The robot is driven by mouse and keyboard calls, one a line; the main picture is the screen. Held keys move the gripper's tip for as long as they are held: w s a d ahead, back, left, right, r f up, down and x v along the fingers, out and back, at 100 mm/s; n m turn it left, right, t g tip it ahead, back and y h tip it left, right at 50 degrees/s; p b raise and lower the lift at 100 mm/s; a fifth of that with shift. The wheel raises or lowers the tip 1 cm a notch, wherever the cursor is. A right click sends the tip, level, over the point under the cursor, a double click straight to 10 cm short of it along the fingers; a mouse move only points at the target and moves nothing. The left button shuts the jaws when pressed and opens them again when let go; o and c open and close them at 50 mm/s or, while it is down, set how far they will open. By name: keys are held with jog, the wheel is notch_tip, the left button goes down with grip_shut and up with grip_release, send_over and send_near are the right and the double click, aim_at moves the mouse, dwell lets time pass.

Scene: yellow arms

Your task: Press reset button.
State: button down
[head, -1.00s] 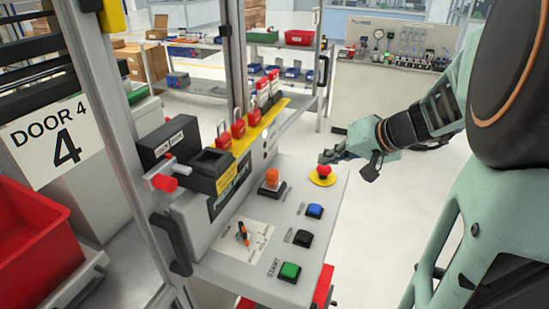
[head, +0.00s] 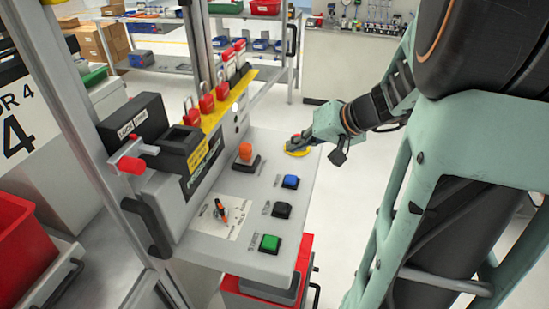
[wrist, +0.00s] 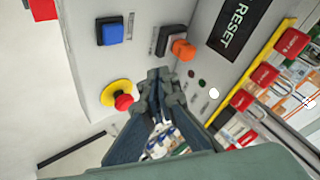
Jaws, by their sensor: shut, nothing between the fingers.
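The control panel (head: 245,215) has a blue square button (head: 290,182), a black one (head: 282,210) and a green one (head: 269,243) along its right side. The blue button's label is too small to read; the blue button also shows in the wrist view (wrist: 110,31). A black sign (wrist: 238,22) reads RESET in the wrist view. My gripper (wrist: 158,78) is shut and empty over the panel's far end. It is beside the red mushroom button (wrist: 123,102) on its yellow disc, partly covering it in the head view. I cannot tell whether they touch.
An orange lamp-like knob (head: 245,152) stands on the panel left of the blue button. Red padlocks (head: 207,101) line the yellow strip behind. A rotary switch (head: 221,210) sits near the front.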

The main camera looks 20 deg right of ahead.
jog(key=b, duration=0.4)
send_over(293, 179)
notch_tip(293, 179, down, 6)
jog(key=shift+d+f, duration=0.1)
jog(key=shift+f, duration=0.05)
jog(key=shift+f+b, duration=0.7)
jog(key=shift+b, duration=0.2)
jog(key=shift+f, duration=0.15)
dwell(0.3)
jog(key=shift+f+b, duration=0.25)
jog(key=shift+b, duration=0.55)
jog(key=shift+f+b, duration=0.45)
jog(key=shift+b, duration=0.25)
dwell(0.3)
jog(key=shift+r, duration=0.15)
dwell(0.3)
jog(key=shift+r+p, duration=0.35)
jog(key=shift+r, duration=0.4)
